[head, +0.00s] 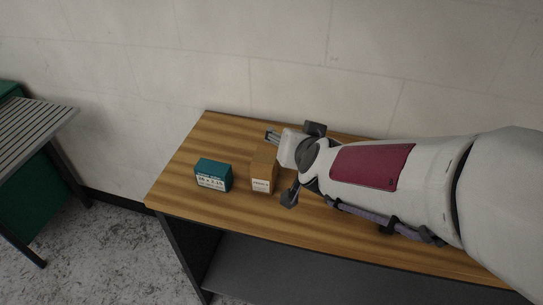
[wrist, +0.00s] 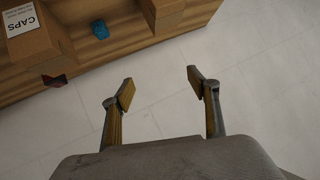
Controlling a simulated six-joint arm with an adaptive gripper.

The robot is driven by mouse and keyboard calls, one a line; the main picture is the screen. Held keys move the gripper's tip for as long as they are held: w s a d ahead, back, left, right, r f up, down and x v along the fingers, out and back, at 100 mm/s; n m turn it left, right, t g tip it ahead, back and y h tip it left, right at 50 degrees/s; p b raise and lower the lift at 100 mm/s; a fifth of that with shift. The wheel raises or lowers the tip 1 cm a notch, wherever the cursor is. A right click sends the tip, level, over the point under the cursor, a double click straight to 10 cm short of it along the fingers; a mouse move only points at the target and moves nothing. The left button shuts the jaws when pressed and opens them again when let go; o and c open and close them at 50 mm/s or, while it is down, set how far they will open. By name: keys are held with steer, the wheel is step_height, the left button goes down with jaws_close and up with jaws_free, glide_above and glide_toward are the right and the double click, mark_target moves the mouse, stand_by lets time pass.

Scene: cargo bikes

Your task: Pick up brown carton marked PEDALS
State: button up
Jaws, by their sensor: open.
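The brown carton marked PEDALS (head: 263,177) stands upright on the wooden table in the head view, with a white label on its front. My gripper (head: 302,162) is just to its right, fingers spread, and does not appear to hold it. In the wrist view my gripper (wrist: 161,86) is open and empty, with pale wall or floor between its fingers. A brown carton labelled CAPS (wrist: 35,33) is at the upper left there. Another brown box (wrist: 163,14) is cut off at the top edge; I cannot tell if it is the PEDALS carton.
A teal box (head: 213,175) stands left of the PEDALS carton on the wooden table (head: 200,135). Grey rod-like items (head: 272,136) lie behind it. A small blue object (wrist: 100,28) shows in the wrist view. A pale wall (head: 250,60) rises behind; a slatted bench (head: 35,125) is far left.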

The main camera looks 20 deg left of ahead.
mark_target(260, 165)
steer(key=a+f+t+h, duration=0.1)
steer(key=a+f, duration=0.1)
steer(key=f, duration=0.1)
steer(key=w+a+f+h, duration=0.1)
steer(key=a+f, duration=0.2)
steer(key=a+f+t+h, duration=0.1)
steer(key=a+f, duration=0.1)
steer(key=f, duration=0.2)
steer(key=shift+w+a+m+t+h, duration=0.15)
steer(key=shift+a+m+t+h, duration=0.15)
steer(key=shift+m, duration=0.1)
steer(key=shift+s+a+f+h, duration=0.15)
steer(key=shift+s+f+h, duration=0.2)
steer(key=shift+f, duration=0.25)
steer(key=shift+w, duration=0.1)
steer(key=shift+x, duration=1.25)
steer(key=shift+w, duration=0.15)
steer(key=shift+x, duration=2.5)
steer(key=shift+d, duration=0.25)
